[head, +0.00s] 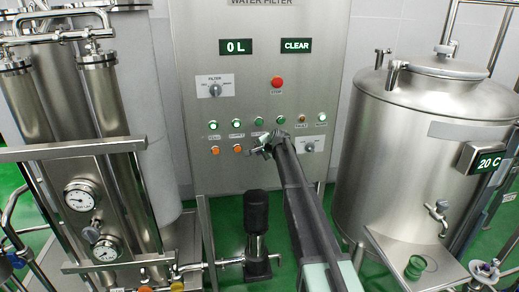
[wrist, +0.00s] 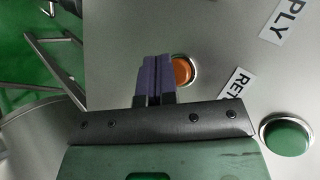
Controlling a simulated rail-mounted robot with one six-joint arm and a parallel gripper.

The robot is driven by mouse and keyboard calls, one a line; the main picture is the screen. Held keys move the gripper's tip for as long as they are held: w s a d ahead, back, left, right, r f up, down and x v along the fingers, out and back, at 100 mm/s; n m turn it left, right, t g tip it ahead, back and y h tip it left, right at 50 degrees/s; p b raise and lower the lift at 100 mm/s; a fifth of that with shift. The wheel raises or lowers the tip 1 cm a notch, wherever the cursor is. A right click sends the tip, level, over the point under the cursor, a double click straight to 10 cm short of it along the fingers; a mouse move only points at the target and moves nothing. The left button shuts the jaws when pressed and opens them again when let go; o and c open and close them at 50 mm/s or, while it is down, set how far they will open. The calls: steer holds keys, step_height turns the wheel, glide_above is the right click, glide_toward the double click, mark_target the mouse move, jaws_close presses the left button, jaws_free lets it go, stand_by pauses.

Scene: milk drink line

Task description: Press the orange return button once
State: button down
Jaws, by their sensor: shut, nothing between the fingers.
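An orange button (wrist: 182,70) in a pale ring is on the steel panel in the wrist view, beside a label (wrist: 238,90) whose visible part reads "RET". My gripper (wrist: 156,62) is shut and empty, its purple fingertips overlapping the button's left edge in that view. I cannot tell whether they touch it. In the head view, my gripper (head: 262,146) is at the lower button row of the water filter panel (head: 235,105), right of two orange buttons, and hides the panel behind it.
A green button (wrist: 286,137) is at the right of the wrist view. A red stop button (head: 277,83) and a row of green buttons sit higher on the panel. A steel tank (head: 405,150) stands right and filter cylinders (head: 103,150) stand left. A black-topped pump (head: 256,215) is below.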

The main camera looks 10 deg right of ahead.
steer(key=shift+s, duration=0.3)
steer(key=s, duration=0.5)
steer(key=shift+a, duration=0.2)
stand_by(0.6)
steer(key=s+a+f+n+g+h+b, duration=0.1)
steer(key=s+a+f+n+g, duration=0.2)
steer(key=s, duration=1.2)
steer(key=s+a+f+n+g+h+b, duration=0.1)
steer(key=s+a+f+n+g, duration=0.2)
steer(key=s, duration=1.2)
steer(key=s+a+f+n+g+h+b, duration=0.1)
steer(key=s+a+f+n+g, duration=0.2)
steer(key=s, duration=1.3)
steer(key=n, duration=0.2)
steer(key=shift+n, duration=0.4)
steer(key=c, duration=1.8)
jaws_free()
